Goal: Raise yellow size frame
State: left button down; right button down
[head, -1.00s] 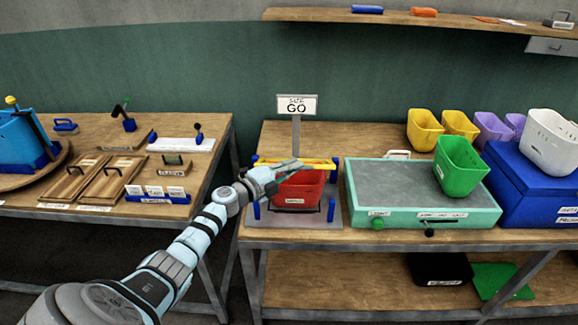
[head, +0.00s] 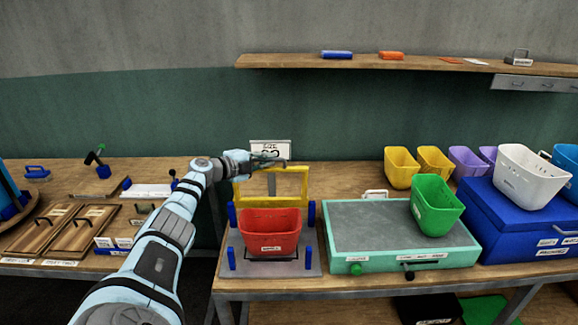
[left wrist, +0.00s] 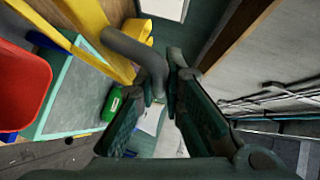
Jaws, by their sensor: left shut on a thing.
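The yellow size frame (head: 303,186) stands raised, almost upright, behind the red bin (head: 270,234) in the head view. In the left wrist view part of the yellow frame (left wrist: 88,18) runs along the upper left, with a thick grey handle (left wrist: 125,45) coming off it. My left gripper (head: 272,161) is at the top of the frame, just in front of the size sign (head: 283,148), and is shut on the handle; its fingers (left wrist: 170,85) meet at the handle's end. The red bin also shows in the left wrist view (left wrist: 20,85). My right gripper is not in view.
The red bin sits on a grey base (head: 305,262) with blue posts. A green-edged press box (head: 345,258) stands to its right, with a green bin (head: 436,205) on it. Wooden panels and small tools lie on the left table. A shelf (head: 430,65) runs above.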

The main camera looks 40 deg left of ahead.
pick_arm(q)
jog(key=shift+w+a+r+g, duration=0.1)
jog(key=shift+w+a+g, duration=0.15)
jog(key=shift+a+g, duration=0.1)
jog(key=c, duration=1.7)
grip_release()
jog(key=shift+d, duration=0.1)
jog(key=shift+s+a, duration=0.2)
jog(key=shift+s, duration=0.15)
jog(key=v, duration=0.6)
jog(key=shift+s+d+r, duration=0.15)
jog(key=shift+s+d, duration=0.05)
jog(key=shift+s, duration=0.1)
